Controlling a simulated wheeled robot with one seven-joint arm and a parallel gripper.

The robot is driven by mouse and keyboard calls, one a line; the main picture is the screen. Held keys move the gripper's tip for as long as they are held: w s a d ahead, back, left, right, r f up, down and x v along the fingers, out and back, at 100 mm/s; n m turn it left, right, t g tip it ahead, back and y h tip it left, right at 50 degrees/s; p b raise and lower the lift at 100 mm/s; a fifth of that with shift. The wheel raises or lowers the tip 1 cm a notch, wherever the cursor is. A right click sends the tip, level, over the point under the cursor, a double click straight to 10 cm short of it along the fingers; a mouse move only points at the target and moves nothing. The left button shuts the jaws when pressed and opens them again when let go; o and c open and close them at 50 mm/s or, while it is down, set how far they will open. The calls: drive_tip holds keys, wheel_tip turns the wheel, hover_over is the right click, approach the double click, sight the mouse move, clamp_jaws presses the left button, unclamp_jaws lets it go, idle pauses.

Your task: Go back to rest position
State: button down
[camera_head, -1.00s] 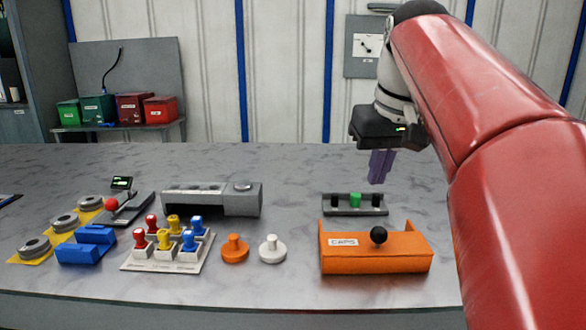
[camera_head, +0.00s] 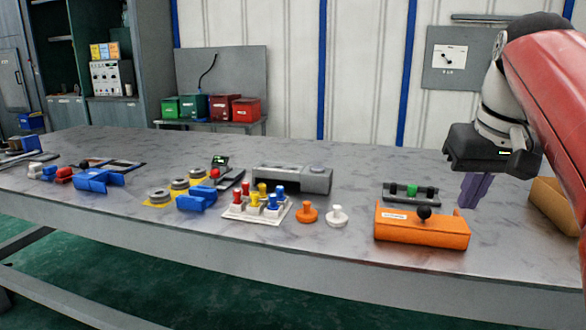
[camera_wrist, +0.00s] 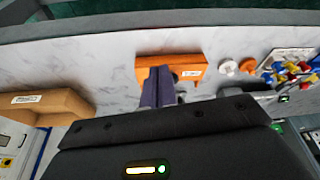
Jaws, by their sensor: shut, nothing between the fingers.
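My gripper (camera_head: 475,190) hangs at the right of the head view, above the back right of the table (camera_head: 110,215). Its purple fingers are shut and hold nothing. In the wrist view the shut fingers (camera_wrist: 158,85) overlap the near side of the orange caps box (camera_wrist: 190,67). In the head view the orange box (camera_head: 420,232), with a black ball knob on it, stands to the left of and in front of the fingers, apart from them. My red arm reaches in from the right edge.
A dark holder with a green piece (camera_head: 411,190) stands behind the orange box. A cardboard-coloured box (camera_head: 556,205) is at the right. An orange knob (camera_head: 307,213), a white knob (camera_head: 337,216) and a stamp rack (camera_head: 256,212) stand left.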

drive_tip(key=s+a+f, duration=0.3)
drive_tip(key=f, duration=0.5)
drive_tip(key=s+a+f+t, duration=0.1)
drive_tip(key=s+a+f, duration=0.3)
drive_tip(key=f, duration=0.4)
drive_tip(key=s+a+f+n, duration=0.1)
drive_tip(key=s+a+f, duration=0.2)
drive_tip(key=f, duration=0.5)
drive_tip(key=shift+s+a+f+t, duration=0.25)
drive_tip(key=shift+s+a+t, duration=0.15)
drive_tip(key=shift+s, duration=0.35)
